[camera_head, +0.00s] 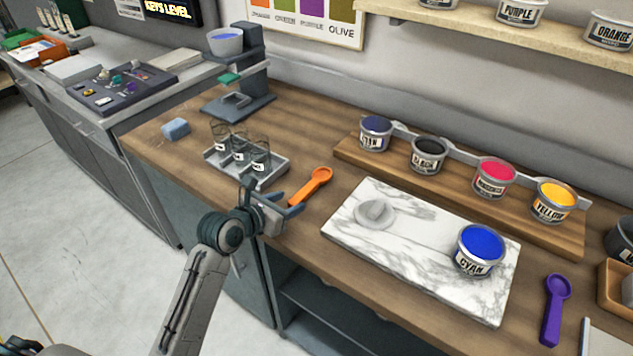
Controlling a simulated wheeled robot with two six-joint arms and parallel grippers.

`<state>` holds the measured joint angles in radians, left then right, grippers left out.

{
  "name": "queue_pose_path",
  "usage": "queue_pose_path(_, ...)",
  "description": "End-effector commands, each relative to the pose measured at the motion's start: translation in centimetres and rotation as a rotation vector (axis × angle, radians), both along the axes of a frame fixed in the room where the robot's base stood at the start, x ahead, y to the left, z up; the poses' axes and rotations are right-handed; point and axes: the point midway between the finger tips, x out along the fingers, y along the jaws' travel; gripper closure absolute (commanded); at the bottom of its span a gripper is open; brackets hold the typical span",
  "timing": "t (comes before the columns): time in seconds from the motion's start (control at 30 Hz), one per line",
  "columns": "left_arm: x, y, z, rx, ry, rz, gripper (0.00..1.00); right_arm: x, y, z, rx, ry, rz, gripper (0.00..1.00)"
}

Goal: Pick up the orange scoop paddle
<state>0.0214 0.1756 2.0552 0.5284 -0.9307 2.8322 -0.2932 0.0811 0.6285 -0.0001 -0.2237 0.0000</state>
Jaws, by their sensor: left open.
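The orange scoop paddle (312,187) lies on the wooden counter between the tray of jars and the marble slab. Its round bowl end points away to the upper right, and its handle runs down to the lower left. My left gripper (295,201) is open, with its fingers close to the handle end of the paddle. I cannot tell whether a finger touches it. My right gripper is not in the picture.
A grey tray (268,180) with small glass jars stands just left of the paddle. The marble slab (347,222) with a cyan tub (480,250) is to the right. Behind it, a wooden rack (455,189) holds several ink tubs. A purple scoop (554,308) lies at the right.

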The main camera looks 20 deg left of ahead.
Motion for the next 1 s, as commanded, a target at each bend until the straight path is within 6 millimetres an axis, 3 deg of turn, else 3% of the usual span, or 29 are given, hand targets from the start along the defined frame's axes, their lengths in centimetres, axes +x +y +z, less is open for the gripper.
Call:
queue_pose_path(0.23,2.3,-0.9,-0.9,0.0,0.001,0.0,0.51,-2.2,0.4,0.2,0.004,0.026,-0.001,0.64)
queue_pose_path(0.6,6.7,-2.5,-1.8,0.001,0.001,0.001,0.51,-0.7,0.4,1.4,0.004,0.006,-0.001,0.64)
queue_pose_path(0.9,7.2,-2.7,-2.1,0.002,0.0,0.0,0.51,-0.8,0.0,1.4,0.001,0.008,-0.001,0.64)
queue_pose_path(0.93,7.2,-2.7,-2.1,0.002,0.0,0.0,0.53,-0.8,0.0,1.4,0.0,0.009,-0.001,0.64)
queue_pose_path(1.0,7.1,-2.7,-2.1,0.002,0.0,0.0,0.67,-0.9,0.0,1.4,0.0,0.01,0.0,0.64)
